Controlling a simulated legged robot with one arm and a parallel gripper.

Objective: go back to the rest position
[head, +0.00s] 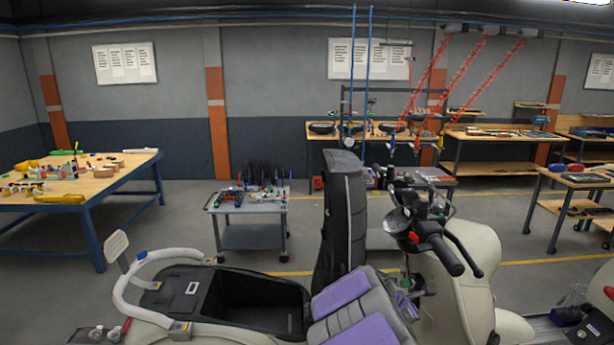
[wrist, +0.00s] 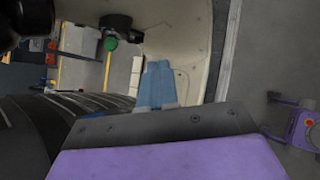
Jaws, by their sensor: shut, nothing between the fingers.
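My gripper (wrist: 158,68) shows in the wrist view as two blue fingers pressed together, with nothing between them. The fingers point at the cream body panel (wrist: 190,40) of a scooter and look close to it; I cannot tell whether they touch. In the head view, my purple and grey arm reaches forward over the scooter (head: 470,270), just right of its open storage bay (head: 255,300). The fingertips there are too small and hidden to make out. The black seat (head: 340,220) stands upright behind the bay.
The handlebar (head: 440,245) rises right of my arm. A white grab rail (head: 130,285) is at the left. A grey cart (head: 250,215) with parts stands behind the scooter. A blue-legged workbench (head: 110,185) is at the left. Open floor lies between them.

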